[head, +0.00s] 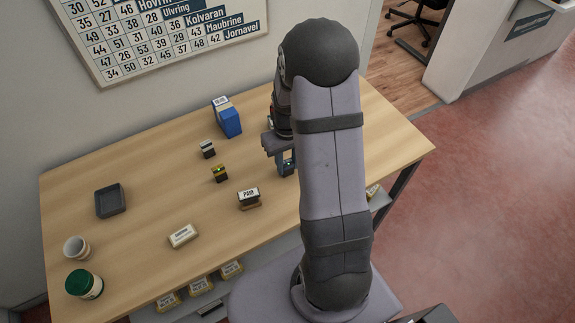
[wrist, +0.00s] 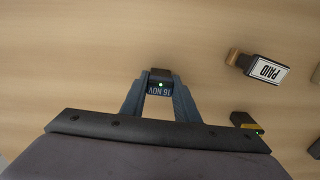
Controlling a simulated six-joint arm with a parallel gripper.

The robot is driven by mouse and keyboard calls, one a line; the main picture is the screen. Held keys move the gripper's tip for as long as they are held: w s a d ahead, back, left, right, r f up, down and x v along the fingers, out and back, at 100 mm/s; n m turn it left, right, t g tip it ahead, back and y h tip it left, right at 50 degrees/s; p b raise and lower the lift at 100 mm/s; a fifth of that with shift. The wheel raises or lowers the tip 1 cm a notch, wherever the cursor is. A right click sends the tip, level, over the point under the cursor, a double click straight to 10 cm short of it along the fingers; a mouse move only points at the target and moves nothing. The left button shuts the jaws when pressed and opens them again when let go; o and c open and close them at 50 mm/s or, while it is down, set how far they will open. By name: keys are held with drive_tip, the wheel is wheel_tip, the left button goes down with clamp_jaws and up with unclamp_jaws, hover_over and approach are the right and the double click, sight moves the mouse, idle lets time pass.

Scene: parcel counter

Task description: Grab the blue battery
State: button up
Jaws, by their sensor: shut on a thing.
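The blue battery (wrist: 160,89), a small dark block with a grey-blue lettered face and a green light, is between the two fingers of my gripper (wrist: 159,96) in the wrist view. The fingers are shut on its sides. In the head view my gripper (head: 286,166) is low over the right half of the table, partly hidden by my arm, and the battery there is mostly hidden. I cannot tell whether it touches the tabletop. A similar yellow and black battery (head: 219,174) stands to the left; it also shows in the wrist view (wrist: 246,122).
A PAID stamp (head: 249,196) is near my gripper. A white and black block (head: 207,149), blue box (head: 228,120), dark tray (head: 110,201), cream block (head: 183,236), cup (head: 76,248) and green-lidded jar (head: 85,284) stand on the table (head: 150,160). The centre left is clear.

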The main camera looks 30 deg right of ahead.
sight(287, 162)
drive_tip(key=shift+r, duration=0.1)
wheel_tip(287, 162, up, 10)
drive_tip(key=shift+f+b, duration=0.1)
drive_tip(key=shift+b, duration=1.15)
